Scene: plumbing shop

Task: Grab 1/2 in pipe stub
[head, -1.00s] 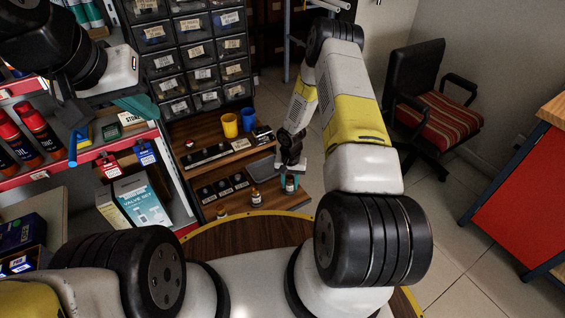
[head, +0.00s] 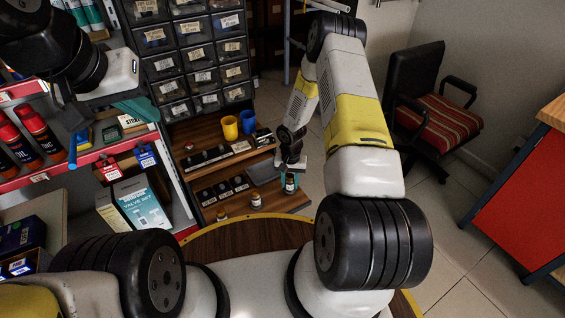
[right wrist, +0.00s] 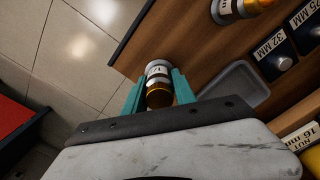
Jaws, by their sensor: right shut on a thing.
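Labelled drawers (head: 198,54) rise behind. A chair (head: 433,112) and red cabinet (head: 527,190) stand right; floor between is open.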

